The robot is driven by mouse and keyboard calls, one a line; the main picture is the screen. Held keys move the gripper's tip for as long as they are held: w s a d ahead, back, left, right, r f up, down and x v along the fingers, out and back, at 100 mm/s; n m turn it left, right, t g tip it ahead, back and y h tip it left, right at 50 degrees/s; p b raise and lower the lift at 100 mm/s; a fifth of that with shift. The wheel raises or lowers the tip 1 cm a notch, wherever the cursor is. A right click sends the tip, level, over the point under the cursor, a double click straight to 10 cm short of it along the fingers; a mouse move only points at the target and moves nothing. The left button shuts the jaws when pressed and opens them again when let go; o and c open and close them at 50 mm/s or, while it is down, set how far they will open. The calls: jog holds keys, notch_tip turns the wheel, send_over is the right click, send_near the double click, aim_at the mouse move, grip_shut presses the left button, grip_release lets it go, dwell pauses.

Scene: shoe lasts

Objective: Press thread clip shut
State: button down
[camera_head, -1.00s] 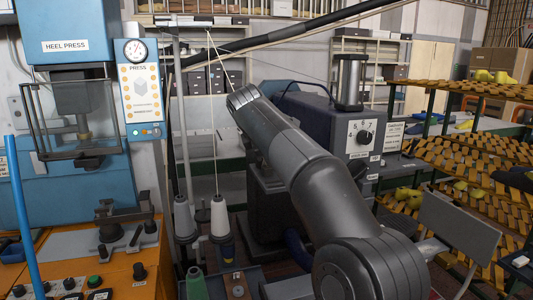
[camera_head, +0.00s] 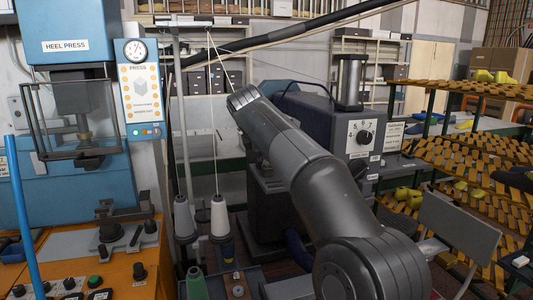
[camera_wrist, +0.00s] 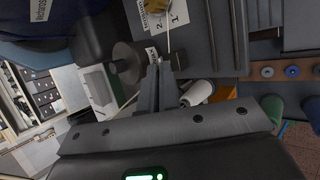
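In the wrist view, my gripper (camera_wrist: 159,68) points up the picture with its two dark fingers side by side. They look shut, with nothing clearly held between them. A pale thread (camera_wrist: 168,28) runs up from near the tips. In the head view my arm hides the gripper, and a thread (camera_head: 214,130) rises above a white cone spool (camera_head: 219,216).
A dark machine with a numbered dial (camera_head: 362,137) stands behind my arm. The blue heel press (camera_head: 75,45) is at left. Racks with yellow slats (camera_head: 470,150) fill the right. In the wrist view, a white spool (camera_wrist: 197,93) lies close right of the fingers.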

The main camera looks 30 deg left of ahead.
aim_at(269, 183)
jog(key=shift+s+d+t, duration=0.1)
jog(key=shift+d+t, duration=0.05)
jog(key=shift+t, duration=0.15)
jog(key=shift+s+d+f+m+t+y, duration=0.2)
jog(key=shift+f+t+y, duration=0.1)
jog(key=shift+t+y, duration=0.15)
jog(key=shift+s+d+f+m+t+y, duration=0.2)
jog(key=shift+f+t+y, duration=0.1)
jog(key=shift+t+y, duration=0.15)
jog(key=shift+s+d+f+m+t+y, duration=0.1)
jog(key=shift+s+f+m+t+y, duration=0.05)
jog(key=shift+f+t+y, duration=0.3)
jog(key=shift+s+d+f+m+t+y, duration=0.15)
jog(key=shift+f+t+y, duration=0.1)
jog(key=shift+t, duration=0.3)
jog(key=shift+s+d+f+m+t+y, duration=0.15)
jog(key=shift+f+m+t+y, duration=0.25)
jog(key=shift+f+t+y, duration=0.55)
jog(key=shift+d+f+m+t, duration=0.1)
jog(key=shift+f+m+t, duration=0.3)
jog(key=shift+t, duration=0.65)
jog(key=shift+f, duration=0.1)
jog(key=c, duration=1.7)
grip_release()
jog(key=shift+y, duration=0.25)
